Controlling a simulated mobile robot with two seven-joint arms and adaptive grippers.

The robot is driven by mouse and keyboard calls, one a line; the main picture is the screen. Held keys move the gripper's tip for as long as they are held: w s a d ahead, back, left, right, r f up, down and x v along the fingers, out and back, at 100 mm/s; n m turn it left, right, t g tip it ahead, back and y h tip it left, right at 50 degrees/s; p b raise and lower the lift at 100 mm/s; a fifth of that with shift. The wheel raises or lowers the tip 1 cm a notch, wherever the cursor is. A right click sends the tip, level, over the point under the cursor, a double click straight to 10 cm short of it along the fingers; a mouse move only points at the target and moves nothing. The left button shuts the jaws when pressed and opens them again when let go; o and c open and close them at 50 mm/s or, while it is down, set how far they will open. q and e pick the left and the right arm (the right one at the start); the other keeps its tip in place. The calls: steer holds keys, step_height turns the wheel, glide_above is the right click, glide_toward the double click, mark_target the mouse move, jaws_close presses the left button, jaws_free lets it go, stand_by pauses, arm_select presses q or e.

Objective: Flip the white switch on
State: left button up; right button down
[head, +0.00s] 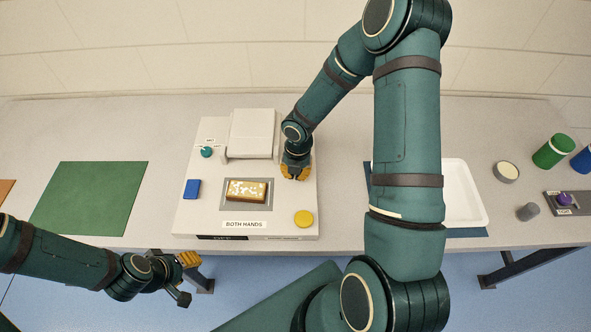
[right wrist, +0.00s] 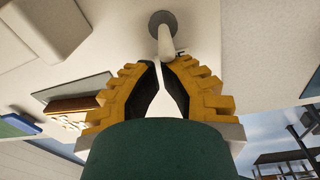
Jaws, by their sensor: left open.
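The white switch shows in the right wrist view as a small white lever (right wrist: 165,42) on a round grey base (right wrist: 162,19). It stands on the pale top of the press (head: 193,222). In the head view I cannot make it out near my right gripper (head: 295,176). In the right wrist view the right gripper's fingertips (right wrist: 158,65) are close together, with the lever's end right at them; contact is unclear. My left gripper (head: 187,279) is open and empty, in front of the table edge and below the press.
The press carries a raised white housing (head: 252,134), a teal knob (head: 206,152), a blue block (head: 192,189), a yellow button (head: 304,218) and a speckled brown piece (head: 247,190) in a grey recess. A green mat (head: 90,197) lies left; a white tray (head: 465,190) stands right, partly behind my arm.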

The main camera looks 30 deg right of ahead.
steer(key=shift+r+p, duration=0.15)
steer(key=shift+p, duration=0.45)
steer(key=shift+w+d+r+p, duration=0.15)
steer(key=shift+w+p, duration=0.1)
steer(key=shift+p, duration=1.05)
stand_by(0.4)
steer(key=shift+w+d+r+g+y, duration=0.15)
steer(key=shift+g+y, duration=0.3)
steer(key=shift+g, duration=0.3)
steer(key=shift+w+f+g+y, duration=0.1)
steer(key=shift+g+y, duration=0.35)
steer(key=shift+g, duration=0.3)
steer(key=shift+w+d+r, duration=0.15)
steer(key=shift+w+r, duration=0.05)
steer(key=shift+w, duration=0.05)
steer(key=shift+r, duration=0.1)
steer(key=shift+r+p, duration=0.6)
steer(key=shift+r, duration=0.15)
